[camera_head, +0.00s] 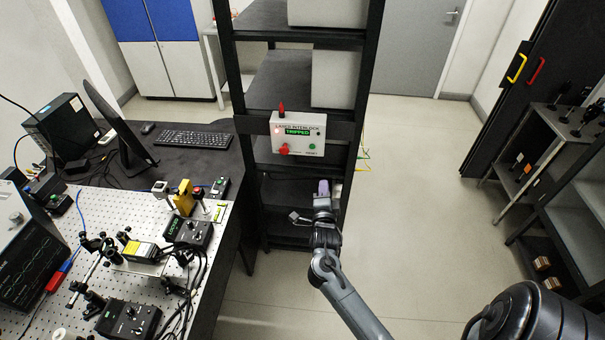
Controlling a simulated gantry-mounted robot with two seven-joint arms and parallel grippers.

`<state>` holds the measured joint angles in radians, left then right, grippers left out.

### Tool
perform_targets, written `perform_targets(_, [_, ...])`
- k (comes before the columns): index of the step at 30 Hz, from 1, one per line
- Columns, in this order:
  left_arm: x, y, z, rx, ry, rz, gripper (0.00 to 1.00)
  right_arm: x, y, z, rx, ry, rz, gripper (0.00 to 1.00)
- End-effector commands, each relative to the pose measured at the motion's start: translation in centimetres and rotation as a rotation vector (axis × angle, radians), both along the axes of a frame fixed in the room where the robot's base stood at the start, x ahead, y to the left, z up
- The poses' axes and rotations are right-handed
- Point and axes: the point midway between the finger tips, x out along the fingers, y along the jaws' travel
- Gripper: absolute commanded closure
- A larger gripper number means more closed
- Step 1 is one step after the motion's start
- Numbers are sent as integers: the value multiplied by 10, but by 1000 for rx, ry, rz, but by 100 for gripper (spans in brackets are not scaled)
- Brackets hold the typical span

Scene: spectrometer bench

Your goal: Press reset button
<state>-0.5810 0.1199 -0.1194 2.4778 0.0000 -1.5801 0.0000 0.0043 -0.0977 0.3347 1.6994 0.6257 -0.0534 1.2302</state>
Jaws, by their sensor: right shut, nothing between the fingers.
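The white interlock box (298,125) is mounted on the front of the dark rack. Its small display (298,132) shows green text that seems to read TRIPPED. A green button (312,146), with a small label that seems to read RESET, is at the box's lower right. A red knob (283,149) is at its lower left. My right gripper (323,187) is shut and empty, below the box and slightly right of the green button, apart from it in the picture. Its fingertips look purplish and small. My left gripper is not in view.
The dark rack (240,90) has open shelves around the box. An optical bench (60,285) with instruments and cables is at left, beside a desk with a keyboard (192,139). Clear floor (420,220) lies right of the rack. A shelf unit (560,215) stands far right.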

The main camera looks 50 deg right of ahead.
Motion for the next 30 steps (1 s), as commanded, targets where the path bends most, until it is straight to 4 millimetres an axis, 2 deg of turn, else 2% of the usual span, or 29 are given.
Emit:
perform_targets(1, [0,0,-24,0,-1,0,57,8,-4,-19,18,-24,-27,100])
perform_targets(3, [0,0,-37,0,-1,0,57,17,-8,-27,43,-48,-52,100])
perform_targets(6, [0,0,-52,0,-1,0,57,31,-10,-29,68,-89,-68,100])
perform_targets(9, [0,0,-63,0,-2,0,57,42,-11,-23,83,-131,-75,100])
perform_targets(16, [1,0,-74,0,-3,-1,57,58,-8,-9,91,-183,-72,100])
perform_targets(30, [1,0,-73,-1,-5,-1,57,59,-9,-6,90,-188,-70,100])
